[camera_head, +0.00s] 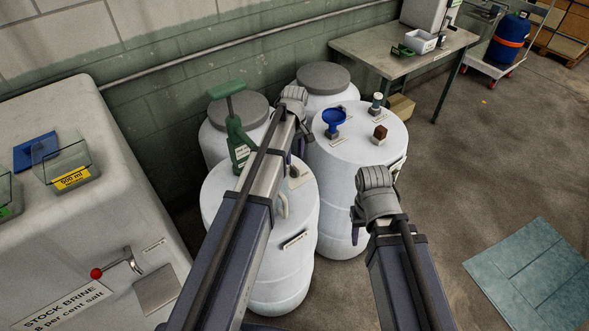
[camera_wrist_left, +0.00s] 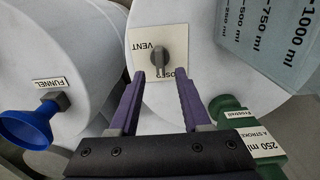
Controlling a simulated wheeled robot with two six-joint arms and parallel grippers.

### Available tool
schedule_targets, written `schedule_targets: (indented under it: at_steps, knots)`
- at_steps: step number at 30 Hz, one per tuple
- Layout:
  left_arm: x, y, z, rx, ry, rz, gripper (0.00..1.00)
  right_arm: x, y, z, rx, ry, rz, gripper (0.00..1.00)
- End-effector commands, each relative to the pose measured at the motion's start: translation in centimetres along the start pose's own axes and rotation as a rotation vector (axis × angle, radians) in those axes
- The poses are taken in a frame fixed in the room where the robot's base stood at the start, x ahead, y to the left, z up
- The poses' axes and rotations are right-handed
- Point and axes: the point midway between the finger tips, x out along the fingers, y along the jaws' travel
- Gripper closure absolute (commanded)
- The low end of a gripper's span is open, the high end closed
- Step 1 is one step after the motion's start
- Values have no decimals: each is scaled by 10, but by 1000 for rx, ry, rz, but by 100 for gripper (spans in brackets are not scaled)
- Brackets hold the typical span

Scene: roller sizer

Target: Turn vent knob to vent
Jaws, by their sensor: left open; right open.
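The vent knob (camera_wrist_left: 156,61) is a dark grey lever-shaped knob on a cream plate (camera_wrist_left: 140,36) on a white drum lid. In the head view the knob (camera_head: 294,172) is just right of my left arm. My left gripper (camera_wrist_left: 159,82) is open, with its purple fingers on either side just below the knob, apparently not gripping it. My right gripper (camera_head: 372,205) is to the right; its fingertips are mostly hidden.
A green pump (camera_head: 238,140) stands on the same drum (camera_head: 300,260), close to my left arm. A blue funnel (camera_head: 334,117) and small fittings sit on the neighbouring drum (camera_head: 350,140). A brine tank (camera_head: 110,180) is at left. Open floor lies right, with a blue mat (camera_head: 535,272).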

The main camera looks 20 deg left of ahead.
Motion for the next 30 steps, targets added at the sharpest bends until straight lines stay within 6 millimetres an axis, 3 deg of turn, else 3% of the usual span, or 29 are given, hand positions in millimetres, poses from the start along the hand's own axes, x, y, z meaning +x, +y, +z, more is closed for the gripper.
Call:
schedule_targets:
  at_steps: [1,10,23,30]
  knots:
    - [13,0,0,0,0,0,52,13,-1,-1,0,0,0,50]
    - [50,0,0,1,0,0,52,49,-5,-3,0,0,0,50]
    - [55,0,0,1,0,0,52,55,-5,-3,0,0,0,50]
    - [56,0,0,1,0,0,80,55,-5,-3,0,0,0,50]
